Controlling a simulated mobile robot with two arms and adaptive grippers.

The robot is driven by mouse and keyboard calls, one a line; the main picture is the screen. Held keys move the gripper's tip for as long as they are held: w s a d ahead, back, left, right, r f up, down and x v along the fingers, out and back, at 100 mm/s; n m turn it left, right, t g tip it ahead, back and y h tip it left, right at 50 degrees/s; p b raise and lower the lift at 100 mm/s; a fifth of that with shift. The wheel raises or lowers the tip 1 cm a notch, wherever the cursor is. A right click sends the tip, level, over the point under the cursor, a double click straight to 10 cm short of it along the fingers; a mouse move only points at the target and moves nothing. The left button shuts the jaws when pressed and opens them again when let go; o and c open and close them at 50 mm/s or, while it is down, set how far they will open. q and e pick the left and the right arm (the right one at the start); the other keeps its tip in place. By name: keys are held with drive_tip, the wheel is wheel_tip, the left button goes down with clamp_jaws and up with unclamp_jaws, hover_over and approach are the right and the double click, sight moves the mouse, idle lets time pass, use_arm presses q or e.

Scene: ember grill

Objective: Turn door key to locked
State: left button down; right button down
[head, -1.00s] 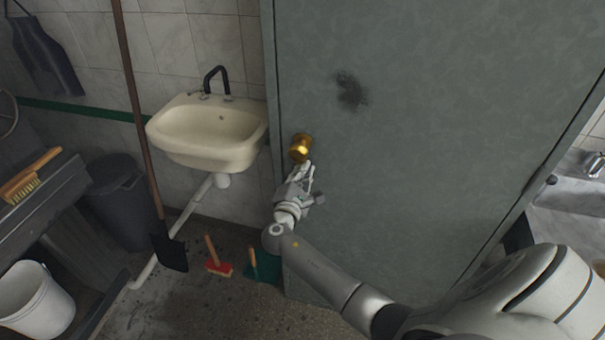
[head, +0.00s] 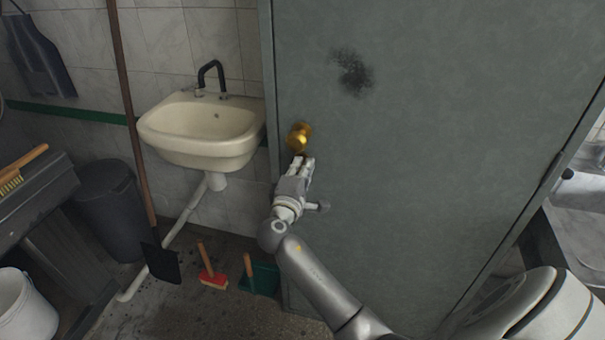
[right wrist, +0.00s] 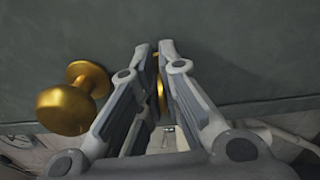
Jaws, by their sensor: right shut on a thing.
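The grey-green door (head: 430,130) carries a round brass knob (head: 299,137) near its left edge. The knob also shows at the left in the right wrist view (right wrist: 65,108). My right gripper (head: 303,160) is at the door face just below the knob, and its fingers are close together. In the right wrist view, the fingers (right wrist: 154,55) are closed around a small brass piece, the door key (right wrist: 161,92), to the right of the knob. The fingers hide most of the key, so its angle cannot be read. My left gripper is not in view.
A cream sink (head: 205,130) hangs on the tiled wall left of the door. A long-handled shovel (head: 160,262), a dark bin (head: 112,210), a red brush (head: 212,278) and a green dustpan (head: 264,279) stand or lie below. A metal basin is at the right edge.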

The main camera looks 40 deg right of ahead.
idle(0.4)
drive_tip(key=c, duration=1.7)
unclamp_jaws()
drive_tip(key=shift+o, duration=0.2)
drive_tip(key=v, duration=1.2)
